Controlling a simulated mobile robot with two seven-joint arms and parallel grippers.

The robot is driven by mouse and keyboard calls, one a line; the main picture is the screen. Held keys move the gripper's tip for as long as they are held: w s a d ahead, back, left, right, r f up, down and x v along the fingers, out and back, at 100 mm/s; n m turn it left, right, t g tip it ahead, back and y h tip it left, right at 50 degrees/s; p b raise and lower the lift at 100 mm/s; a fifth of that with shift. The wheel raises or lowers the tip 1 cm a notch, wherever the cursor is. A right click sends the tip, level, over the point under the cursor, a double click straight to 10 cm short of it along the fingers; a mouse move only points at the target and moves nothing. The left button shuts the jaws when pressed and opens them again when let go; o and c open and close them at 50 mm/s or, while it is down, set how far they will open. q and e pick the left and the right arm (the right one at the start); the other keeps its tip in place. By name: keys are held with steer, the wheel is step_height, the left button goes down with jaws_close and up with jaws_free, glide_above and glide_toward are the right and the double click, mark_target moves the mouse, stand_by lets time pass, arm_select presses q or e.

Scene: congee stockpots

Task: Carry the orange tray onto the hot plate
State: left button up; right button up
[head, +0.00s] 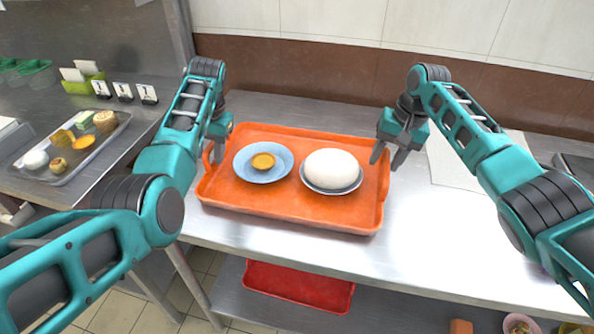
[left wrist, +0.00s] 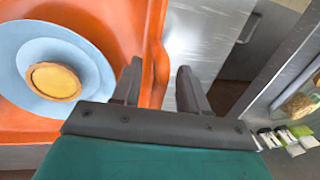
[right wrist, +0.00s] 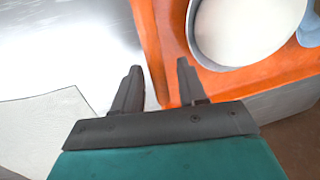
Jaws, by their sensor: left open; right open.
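The orange tray (head: 268,203) lies flat on the steel counter. It bears a blue plate (head: 245,172) with a small yellow-orange item (head: 263,161), and a grey dish (head: 331,188) with a large white rounded mound (head: 332,167). My left gripper (head: 215,153) is open at the tray's left end. In the left wrist view its fingers (left wrist: 158,85) stand either side of the tray's rim (left wrist: 155,62). My right gripper (head: 386,157) is open at the right end. In the right wrist view its fingers (right wrist: 157,88) straddle the rim (right wrist: 150,45) edge. I cannot tell whether either touches it.
A white flat panel (head: 480,162), perhaps the hot plate, lies on the counter to the right; bare counter (head: 425,220) lies between it and the tray. A metal tray of food (head: 75,158), card holders (head: 123,91) and a green holder (head: 83,85) stand on the left. A red tray (head: 298,288) sits below.

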arm_select(q)
jaws_close()
arm_select(e)
jaws_close()
arm_select(q)
steer(key=shift+r, duration=0.1)
arm_select(e)
steer(key=shift+r, duration=0.15)
